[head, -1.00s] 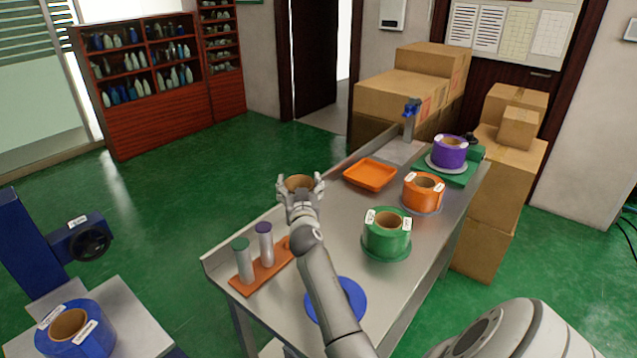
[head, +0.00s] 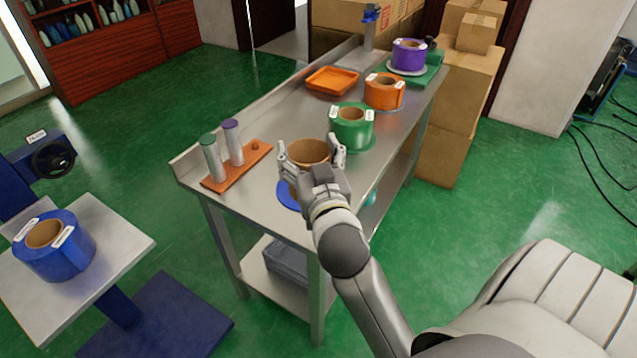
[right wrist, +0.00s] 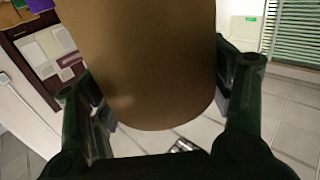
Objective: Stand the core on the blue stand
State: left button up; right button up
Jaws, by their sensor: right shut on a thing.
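The core, a brown cardboard tube (head: 308,151), is held upright by my right gripper (head: 312,160) in the head view. The fingers are shut on its two sides. In the right wrist view the core (right wrist: 150,70) fills the middle between the fingers (right wrist: 155,110). The blue stand, a flat blue disc (head: 286,195), lies on the metal table at its near end. The core and gripper hide most of it. The core is over or just above the disc; I cannot tell whether they touch. My left gripper is not in view.
A green roll (head: 351,128), an orange roll (head: 385,92) and a purple roll (head: 409,56) stand farther along the table (head: 265,118). An orange rack (head: 237,166) with two posts is left of the core. A blue roll (head: 54,246) sits on a separate stand.

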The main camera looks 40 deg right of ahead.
jog(key=w+d+f, duration=0.1)
jog(key=w, duration=0.1)
jog(key=w+d+f, duration=0.1)
jog(key=w+d, duration=0.1)
jog(key=w, duration=0.1)
jog(key=w+d+f, duration=0.1)
jog(key=w, duration=0.1)
jog(key=shift+w+d+f+p, duration=0.2)
jog(key=shift+f+p, duration=0.15)
jog(key=w+d+f, duration=0.1)
jog(key=f, duration=0.2)
jog(key=w+f+b, duration=0.1)
jog(key=w+f, duration=0.1)
jog(key=f, duration=0.1)
jog(key=w+d+f, duration=0.1)
jog(key=f, duration=0.2)
jog(key=shift+w+d+f, duration=0.2)
jog(key=shift+w+d, duration=0.1)
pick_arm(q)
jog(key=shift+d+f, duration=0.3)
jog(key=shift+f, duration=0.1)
pick_arm(e)
jog(key=shift+f+b, duration=0.15)
jog(key=shift+b, duration=0.3)
jog(key=o, duration=1.1)
jog(key=shift+c, duration=0.2)
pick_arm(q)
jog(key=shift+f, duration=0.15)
